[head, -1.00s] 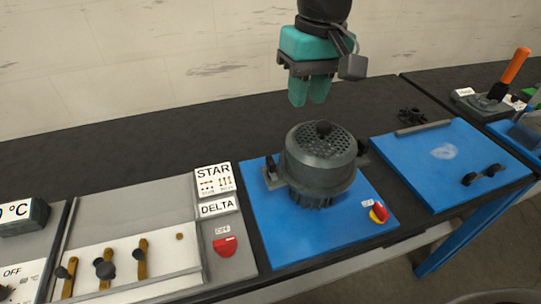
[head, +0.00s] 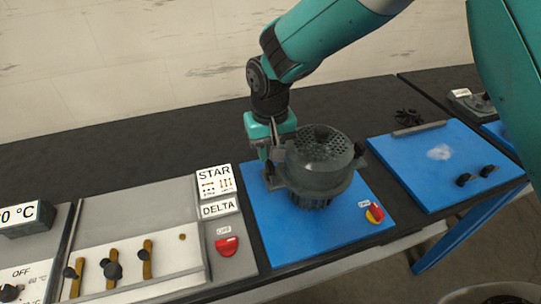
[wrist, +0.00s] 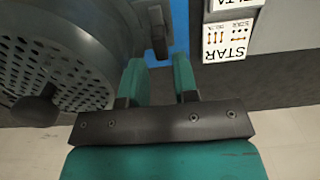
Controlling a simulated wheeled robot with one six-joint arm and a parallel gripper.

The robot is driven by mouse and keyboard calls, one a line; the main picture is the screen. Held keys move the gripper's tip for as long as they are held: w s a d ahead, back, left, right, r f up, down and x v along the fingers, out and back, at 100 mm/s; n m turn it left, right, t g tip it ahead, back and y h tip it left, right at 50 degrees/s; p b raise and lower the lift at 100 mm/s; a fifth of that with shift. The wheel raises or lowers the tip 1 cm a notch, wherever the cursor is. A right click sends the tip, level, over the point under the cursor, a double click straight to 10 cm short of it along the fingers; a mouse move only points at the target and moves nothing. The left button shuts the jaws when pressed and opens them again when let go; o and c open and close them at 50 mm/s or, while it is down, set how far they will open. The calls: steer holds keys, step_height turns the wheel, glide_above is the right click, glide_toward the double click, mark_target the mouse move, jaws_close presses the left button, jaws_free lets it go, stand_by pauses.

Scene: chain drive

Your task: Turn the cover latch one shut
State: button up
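The dark grey round cover (head: 318,160) with a perforated top and a black knob sits on the machine on the blue plate (head: 268,225). In the wrist view the cover (wrist: 50,70) fills the left side. A dark latch (wrist: 157,32) stands at the cover's side, just ahead of my fingers. My gripper (head: 268,160) points down at the left side of the cover. In the wrist view my gripper (wrist: 160,80) has its two teal fingers apart with nothing seen between them. The latch on the far right (head: 360,150) is partly visible. The left latch is mostly hidden by my gripper in the head view.
A panel with STAR and DELTA labels (head: 216,180) and a red switch (head: 227,245) lies left of the blue plate. Another blue plate (head: 440,165) lies to the right.

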mark_target(270, 163)
steer(key=shift+f, duration=1.8)
jaws_close()
